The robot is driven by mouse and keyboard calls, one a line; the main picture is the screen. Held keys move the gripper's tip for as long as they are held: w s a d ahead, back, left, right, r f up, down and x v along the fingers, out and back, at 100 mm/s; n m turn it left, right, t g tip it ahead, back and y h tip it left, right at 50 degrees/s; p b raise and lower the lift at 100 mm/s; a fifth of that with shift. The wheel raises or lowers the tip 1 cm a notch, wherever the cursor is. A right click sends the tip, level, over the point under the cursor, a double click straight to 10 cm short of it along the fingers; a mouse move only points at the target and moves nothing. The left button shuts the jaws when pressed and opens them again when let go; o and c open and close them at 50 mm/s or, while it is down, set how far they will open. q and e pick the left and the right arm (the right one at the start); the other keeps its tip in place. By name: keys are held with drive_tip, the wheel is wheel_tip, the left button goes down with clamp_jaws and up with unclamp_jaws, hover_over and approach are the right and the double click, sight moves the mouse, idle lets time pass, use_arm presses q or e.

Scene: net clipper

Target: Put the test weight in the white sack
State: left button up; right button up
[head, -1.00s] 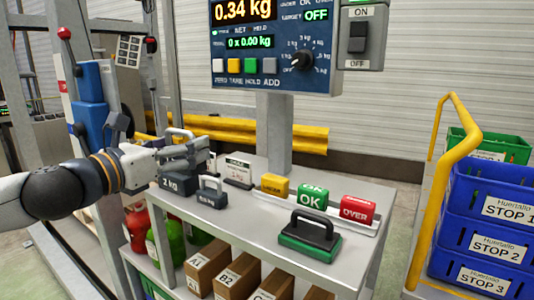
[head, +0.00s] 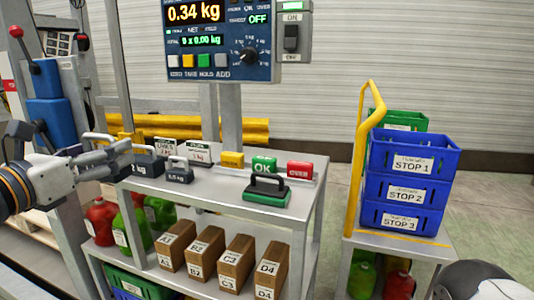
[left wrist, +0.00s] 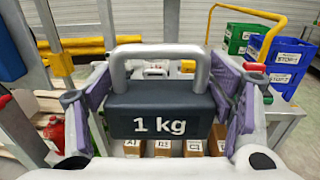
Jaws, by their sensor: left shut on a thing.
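The test weight, a dark block marked 1 kg (left wrist: 158,118) with a grey handle, sits between the two purple-padded fingers in the left wrist view. My left gripper (head: 116,152) is shut on it at the left end of the grey bench. In the head view the gripper mostly hides the weight; a grey handle shows just behind the fingers. A 2 kg weight (head: 150,168) and a smaller 0.5 kg weight (head: 180,172) stand on the bench beside the gripper. I cannot make out the white sack in either view.
The bench (head: 222,183) also bears small signs, coloured blocks and a green-based handled block (head: 267,191). A scale display (head: 220,42) stands above it. Cardboard boxes (head: 204,252) fill the shelf below. Blue crates (head: 411,187) and a yellow rail (head: 362,150) stand at right.

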use_arm(q)
drive_tip(key=shift+s+d+f, duration=0.1)
drive_tip(key=shift+d+f, duration=0.1)
drive_tip(key=shift+f, duration=0.15)
drive_tip(key=s+d+f+n+y+p, duration=0.1)
drive_tip(key=d+f, duration=0.2)
drive_tip(key=f, duration=0.3)
drive_tip(key=s+d+f+n+y, duration=0.1)
drive_tip(key=s+d+f, duration=0.15)
drive_tip(key=f, duration=0.45)
drive_tip(key=s+d+f+n+y+p, duration=0.1)
drive_tip(key=s+d+f, duration=0.4)
drive_tip(key=s, duration=0.6)
drive_tip(key=shift+s+d+t+y, duration=0.15)
drive_tip(key=shift+d+t+y, duration=0.15)
drive_tip(key=shift+d+y, duration=0.35)
use_arm(e)
drive_tip(key=shift+t, duration=0.6)
drive_tip(key=w+r, duration=0.3)
use_arm(q)
drive_tip(key=shift+a, duration=0.1)
use_arm(e)
drive_tip(key=shift+w, duration=0.1)
